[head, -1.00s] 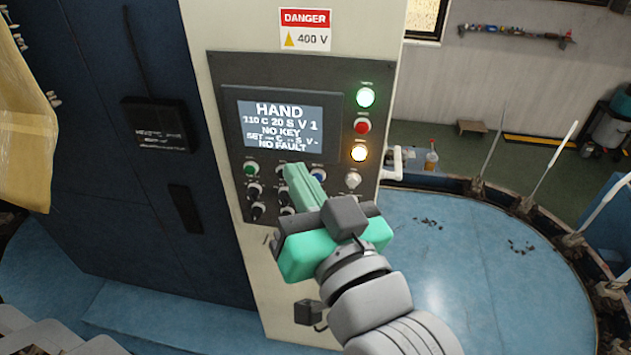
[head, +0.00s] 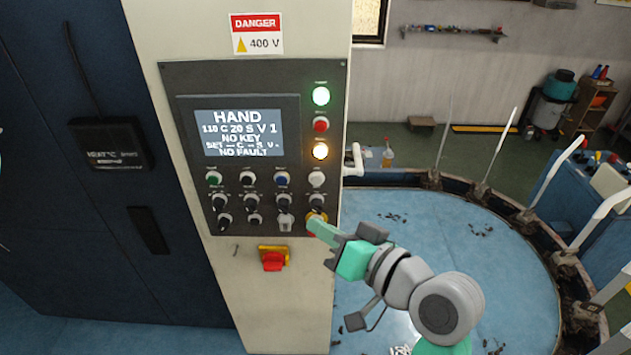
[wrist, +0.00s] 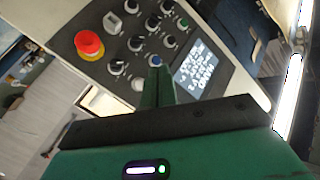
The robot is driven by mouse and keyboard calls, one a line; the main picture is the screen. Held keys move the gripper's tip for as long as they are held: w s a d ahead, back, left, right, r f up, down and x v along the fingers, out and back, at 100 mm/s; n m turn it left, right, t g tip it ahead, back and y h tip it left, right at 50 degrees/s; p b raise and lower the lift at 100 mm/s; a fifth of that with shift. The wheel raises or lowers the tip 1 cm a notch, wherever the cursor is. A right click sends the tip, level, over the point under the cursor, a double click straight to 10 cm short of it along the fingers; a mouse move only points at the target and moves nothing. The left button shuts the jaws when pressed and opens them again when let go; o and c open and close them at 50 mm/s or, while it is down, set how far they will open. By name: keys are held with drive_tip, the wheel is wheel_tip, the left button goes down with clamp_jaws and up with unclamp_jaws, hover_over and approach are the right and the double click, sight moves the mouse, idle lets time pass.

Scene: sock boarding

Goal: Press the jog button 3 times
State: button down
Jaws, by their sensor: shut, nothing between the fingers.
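The control panel (head: 335,80) has a row of small buttons: green (head: 214,178), black (head: 247,178), blue (head: 281,178) and white (head: 316,178). Their labels are too small to read, so I cannot tell which is the jog button. My gripper (head: 318,228) is shut and empty, in front of the panel's lower right corner. In the head view it partly hides the yellow-ringed stop button (head: 317,216). In the wrist view my shut fingers (wrist: 157,80) point toward the panel, just below the blue button (wrist: 155,60); contact cannot be told. The white button (wrist: 137,84) is beside them.
The screen (head: 238,130) reads HAND and NO FAULT. The red stop button (wrist: 89,45) protrudes. A red-and-yellow switch (head: 273,260) is below the panel. A white handle (head: 354,160) sticks out at right.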

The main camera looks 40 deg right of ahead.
sight(317, 181)
drive_tip(key=shift+w+d+b, duration=0.55)
drive_tip(key=shift+w+d, duration=2.15)
drive_tip(key=shift+w, duration=0.05)
drive_tip(key=shift+w+d, duration=0.1)
drive_tip(key=shift+w+d, duration=0.2)
